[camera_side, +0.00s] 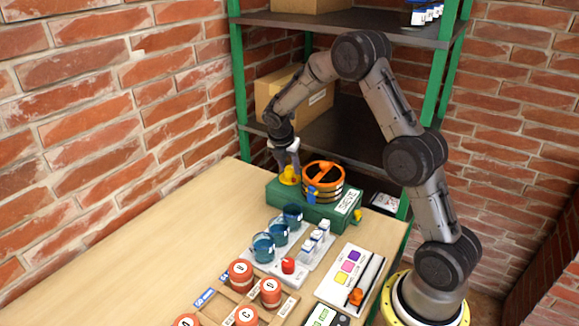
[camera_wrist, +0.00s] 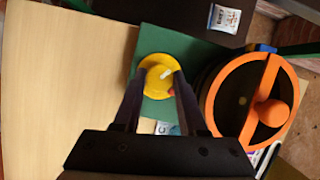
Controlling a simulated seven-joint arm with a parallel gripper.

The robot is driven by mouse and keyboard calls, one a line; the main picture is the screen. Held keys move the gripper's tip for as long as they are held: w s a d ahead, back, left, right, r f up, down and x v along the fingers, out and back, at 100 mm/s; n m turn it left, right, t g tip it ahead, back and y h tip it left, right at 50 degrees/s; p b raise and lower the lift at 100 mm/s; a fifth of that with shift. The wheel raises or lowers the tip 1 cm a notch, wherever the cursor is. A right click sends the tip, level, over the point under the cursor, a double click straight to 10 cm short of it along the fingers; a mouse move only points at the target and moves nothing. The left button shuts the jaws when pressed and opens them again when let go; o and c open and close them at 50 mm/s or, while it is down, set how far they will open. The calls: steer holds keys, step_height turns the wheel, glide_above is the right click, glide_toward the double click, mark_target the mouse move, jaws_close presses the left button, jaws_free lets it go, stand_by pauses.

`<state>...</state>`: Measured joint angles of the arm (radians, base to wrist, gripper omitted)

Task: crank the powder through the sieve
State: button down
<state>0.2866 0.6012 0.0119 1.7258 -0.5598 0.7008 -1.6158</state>
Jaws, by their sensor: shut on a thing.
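The sieve (camera_side: 323,188) is a round black drum with an orange rim and an orange crossbar. It stands on a green base (camera_side: 310,209) labelled SIEVE, at the back right of the table. In the wrist view the orange rim (camera_wrist: 216,95) and a round orange knob (camera_wrist: 273,113) on the crossbar show at the right. The powder inside the sieve is hidden.
Several blue cups (camera_side: 263,247) and small white containers (camera_side: 307,246) stand on a pale tray in front. Several red-orange jars (camera_side: 241,273) sit in a wooden rack. Shelves (camera_side: 345,22) rise behind; the table's left is clear.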

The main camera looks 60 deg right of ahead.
steer(key=shift+m, duration=0.4)
steer(key=m+g, duration=0.2)
steer(key=m, duration=0.3)
steer(key=shift+w, duration=0.2)
steer(key=m+g+y, duration=0.1)
steer(key=m, duration=0.2)
steer(key=m+g+y, duration=0.1)
steer(key=m, duration=0.2)
steer(key=shift+w+d+m, duration=0.1)
steer(key=shift+w+m, duration=0.05)
steer(key=shift+m, duration=0.25)
steer(key=m+y, duration=0.1)
steer(key=m, duration=0.2)
steer(key=m+g+y, duration=0.1)
steer(key=m, duration=0.2)
steer(key=shift+d, duration=0.2)
steer(key=m+y, duration=0.2)
steer(key=m, duration=0.4)
steer(key=shift+d, duration=0.1)
steer(key=shift+c, duration=2.3)
jaws_free()
steer(key=shift+r, duration=0.1)
